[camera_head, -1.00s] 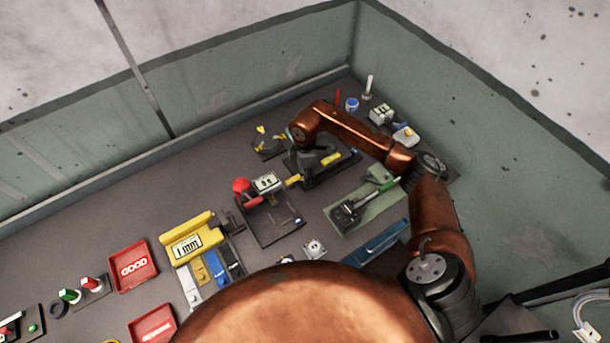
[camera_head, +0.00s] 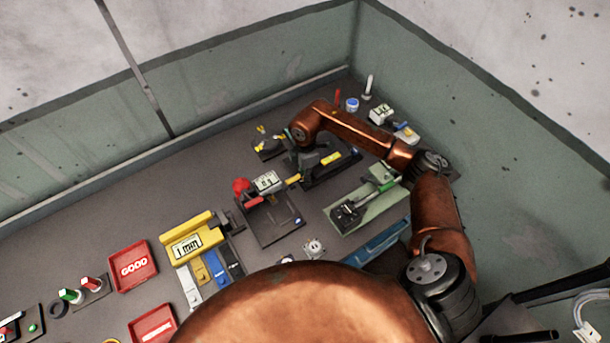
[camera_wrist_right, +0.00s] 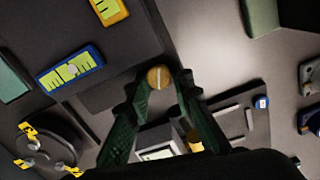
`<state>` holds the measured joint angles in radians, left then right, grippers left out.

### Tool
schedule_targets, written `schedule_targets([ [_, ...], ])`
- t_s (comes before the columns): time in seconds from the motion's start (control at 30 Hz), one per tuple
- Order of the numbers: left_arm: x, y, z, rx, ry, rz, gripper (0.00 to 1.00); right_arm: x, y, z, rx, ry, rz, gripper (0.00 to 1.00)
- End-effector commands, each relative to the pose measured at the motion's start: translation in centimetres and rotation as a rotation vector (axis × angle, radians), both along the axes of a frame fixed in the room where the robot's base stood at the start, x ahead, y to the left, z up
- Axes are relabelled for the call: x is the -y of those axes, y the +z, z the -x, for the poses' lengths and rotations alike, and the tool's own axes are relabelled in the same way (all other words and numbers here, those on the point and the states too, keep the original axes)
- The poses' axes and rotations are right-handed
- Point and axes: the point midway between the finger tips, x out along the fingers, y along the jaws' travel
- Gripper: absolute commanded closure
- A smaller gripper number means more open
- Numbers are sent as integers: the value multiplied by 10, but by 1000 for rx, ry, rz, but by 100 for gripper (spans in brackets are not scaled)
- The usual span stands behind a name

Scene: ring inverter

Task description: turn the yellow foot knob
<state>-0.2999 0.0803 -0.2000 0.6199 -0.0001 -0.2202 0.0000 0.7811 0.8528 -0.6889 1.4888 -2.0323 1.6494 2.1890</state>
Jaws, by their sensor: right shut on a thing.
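The yellow foot knob (camera_wrist_right: 159,77) is a small round knob with a pale line across its face. It shows in the right wrist view between the tips of my right gripper (camera_wrist_right: 160,84). The dark green fingers are shut on it from both sides. In the head view my right gripper (camera_head: 304,166) reaches down at the device in the middle of the bench, beside a small white display box (camera_head: 267,182). There the gripper and arm hide most of the knob's surroundings. My left gripper is out of view.
A red knob (camera_head: 241,186) stands left of the display box. A dark base with yellow-tipped prongs (camera_head: 264,144) lies behind. A green fixture (camera_head: 368,207) lies to the right. A yellow gauge (camera_head: 190,240) and red trays (camera_head: 134,266) stand further left.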

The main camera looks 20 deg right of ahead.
Motion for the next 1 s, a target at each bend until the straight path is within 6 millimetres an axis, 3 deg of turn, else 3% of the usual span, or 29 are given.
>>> schedule_targets([
  [0.23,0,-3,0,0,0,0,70,0,0,1,1,216,1,100],
  [0.57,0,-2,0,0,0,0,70,0,1,0,1,242,0,100],
  [0.6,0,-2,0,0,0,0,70,0,1,0,1,242,0,79],
  [0.83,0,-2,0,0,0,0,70,0,1,1,1,241,0,63],
  [1.0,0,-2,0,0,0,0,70,0,0,1,0,241,0,62],
])
